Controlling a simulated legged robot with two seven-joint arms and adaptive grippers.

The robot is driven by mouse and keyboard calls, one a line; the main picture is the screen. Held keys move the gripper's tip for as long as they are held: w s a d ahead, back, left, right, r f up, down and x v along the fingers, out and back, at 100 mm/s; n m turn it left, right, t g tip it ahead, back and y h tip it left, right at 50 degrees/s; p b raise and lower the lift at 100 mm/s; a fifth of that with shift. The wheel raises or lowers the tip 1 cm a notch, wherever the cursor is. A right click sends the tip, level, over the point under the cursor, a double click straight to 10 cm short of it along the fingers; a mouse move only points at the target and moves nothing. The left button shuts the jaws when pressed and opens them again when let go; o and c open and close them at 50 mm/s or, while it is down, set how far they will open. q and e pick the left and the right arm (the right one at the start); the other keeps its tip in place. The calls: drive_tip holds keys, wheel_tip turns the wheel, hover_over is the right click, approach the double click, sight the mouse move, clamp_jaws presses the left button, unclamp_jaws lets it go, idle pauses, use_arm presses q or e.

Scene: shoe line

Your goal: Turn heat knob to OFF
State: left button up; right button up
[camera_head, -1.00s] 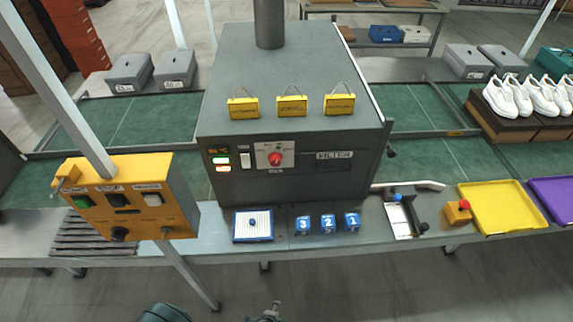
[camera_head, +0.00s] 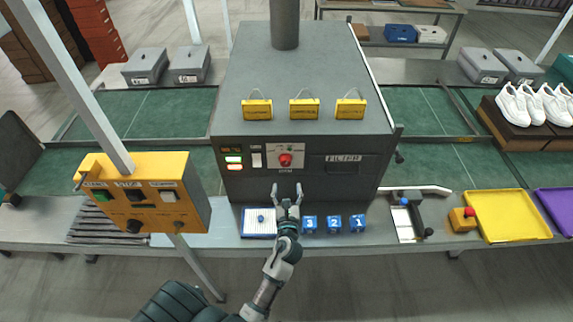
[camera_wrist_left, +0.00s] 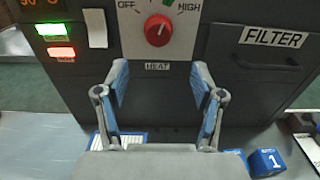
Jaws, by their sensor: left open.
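The red heat knob (camera_head: 285,160) sits on a pale plate on the front of the dark grey machine (camera_head: 300,95). In the left wrist view the knob (camera_wrist_left: 158,30) is above and beyond the fingers, with OFF marked at its left and HIGH at its right. Its white pointer mark is near the top. My left gripper (camera_head: 287,190) is open and empty, below the knob and apart from it. In the left wrist view its blue-padded fingers (camera_wrist_left: 160,92) stand spread on either side of the HEAT label. My right gripper is not in view.
A yellow control box (camera_head: 150,192) on a post stands at left. A FILTER drawer (camera_head: 343,164) is right of the knob.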

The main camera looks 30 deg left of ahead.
sight(286, 165)
use_arm(q)
drive_tip(key=x, duration=1.1)
drive_tip(key=shift+f, duration=0.1)
drive_tip(key=shift+s, duration=0.1)
drive_tip(key=c, duration=1.1)
